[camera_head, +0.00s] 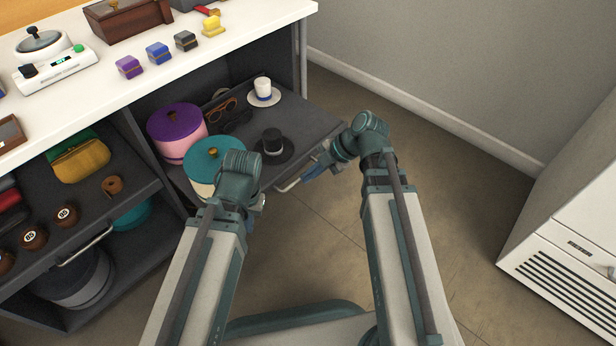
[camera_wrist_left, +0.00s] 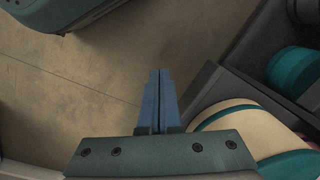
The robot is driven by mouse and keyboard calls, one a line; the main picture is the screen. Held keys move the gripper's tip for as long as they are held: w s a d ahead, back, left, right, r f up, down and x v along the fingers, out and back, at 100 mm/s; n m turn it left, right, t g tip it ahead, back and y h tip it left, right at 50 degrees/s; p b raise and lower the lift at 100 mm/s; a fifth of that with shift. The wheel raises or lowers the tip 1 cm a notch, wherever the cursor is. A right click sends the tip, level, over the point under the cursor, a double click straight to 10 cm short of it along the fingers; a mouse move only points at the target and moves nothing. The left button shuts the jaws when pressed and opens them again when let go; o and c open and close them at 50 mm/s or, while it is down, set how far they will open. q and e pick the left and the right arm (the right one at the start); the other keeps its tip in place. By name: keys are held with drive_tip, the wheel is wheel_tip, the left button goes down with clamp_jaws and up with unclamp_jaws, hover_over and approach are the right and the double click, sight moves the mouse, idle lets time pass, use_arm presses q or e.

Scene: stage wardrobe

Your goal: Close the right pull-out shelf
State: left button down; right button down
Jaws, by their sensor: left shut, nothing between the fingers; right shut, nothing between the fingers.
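The right pull-out shelf (camera_head: 308,122) is a dark tray standing pulled out from under the white counter. Its metal bar handle (camera_head: 290,185) is on the front edge, partly hidden by my grippers. My right gripper (camera_head: 308,177) is shut and empty, with its blue fingers beside the handle's right end; I cannot tell whether they touch it. My left gripper (camera_head: 250,222) is mostly hidden behind its wrist in the head view, in front of the shelf's left part. In the left wrist view its blue fingers (camera_wrist_left: 160,98) are shut with nothing between them, over the floor.
The shelf carries a purple-lidded pink box (camera_head: 178,145), a teal-lidded box (camera_head: 203,160), a black top hat (camera_head: 272,145), a small white hat (camera_head: 263,90) and sunglasses (camera_head: 222,110). A left shelf (camera_head: 130,195) holds bags and balls. Floor (camera_head: 440,210) to the right is clear.

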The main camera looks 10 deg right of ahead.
sight(275, 187)
drive_tip(key=w+a+f+b, duration=0.1)
drive_tip(key=a+f, duration=0.1)
drive_tip(key=w+a+f+b, duration=0.1)
drive_tip(key=b, duration=0.1)
drive_tip(key=w+a+f+b, duration=0.1)
drive_tip(key=a+f, duration=0.1)
drive_tip(key=shift+w+a+f, duration=0.25)
drive_tip(key=shift+a+f, duration=0.05)
drive_tip(key=shift+w+a, duration=0.4)
drive_tip(key=shift+w, duration=0.05)
